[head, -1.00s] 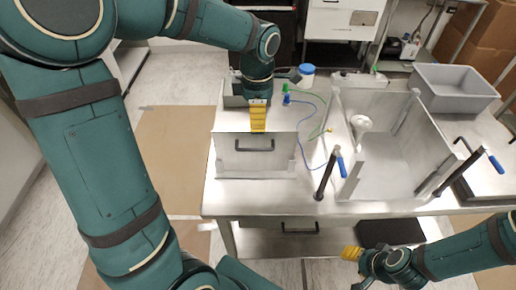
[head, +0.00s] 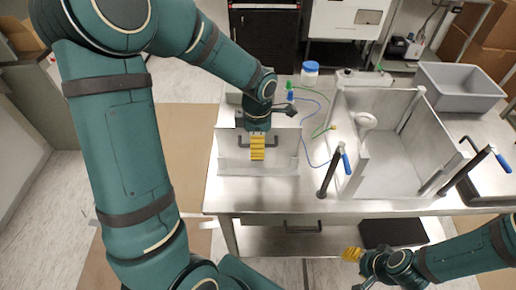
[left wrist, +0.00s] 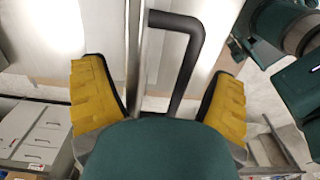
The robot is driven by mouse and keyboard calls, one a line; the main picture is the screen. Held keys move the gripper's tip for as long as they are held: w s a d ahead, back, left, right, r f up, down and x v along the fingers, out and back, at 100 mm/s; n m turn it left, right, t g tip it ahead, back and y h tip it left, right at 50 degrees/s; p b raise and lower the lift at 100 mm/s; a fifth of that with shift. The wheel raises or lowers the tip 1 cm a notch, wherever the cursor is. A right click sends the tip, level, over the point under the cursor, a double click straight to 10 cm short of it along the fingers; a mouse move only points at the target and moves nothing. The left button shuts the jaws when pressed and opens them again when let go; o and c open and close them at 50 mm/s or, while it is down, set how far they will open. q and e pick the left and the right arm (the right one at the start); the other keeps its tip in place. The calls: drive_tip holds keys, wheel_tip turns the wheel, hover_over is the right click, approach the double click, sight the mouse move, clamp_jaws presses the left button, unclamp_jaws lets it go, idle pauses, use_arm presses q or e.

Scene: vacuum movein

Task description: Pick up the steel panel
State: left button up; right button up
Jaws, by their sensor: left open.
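The steel panel (head: 285,160) stands upright at the left end of the steel table. Its black handle is partly hidden behind my left gripper (head: 257,147) in the head view. In the left wrist view the panel (left wrist: 135,55) shows nearly edge-on, with the bent black handle (left wrist: 185,60) beside it. Both lie between the spread yellow fingers of my left gripper (left wrist: 160,90), with gaps on each side. My left gripper is open and holds nothing. My right gripper (head: 352,254) is low in front of the table, away from the panel; its finger gap is unclear.
Blue and green cables (head: 315,100) lie between panel and fixture. A grey bin (head: 460,85) and a blue-lidded jar (head: 310,72) are farther back.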

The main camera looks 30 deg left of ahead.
use_arm(q)
drive_tip(key=c, duration=1.4)
wheel_tip(320, 180, up, 10)
drive_tip(key=shift+f+p, duration=0.1)
drive_tip(key=shift+p, duration=0.55)
wheel_tip(320, 180, up, 7)
drive_tip(key=p, duration=0.5)
drive_tip(key=shift+r, duration=0.2)
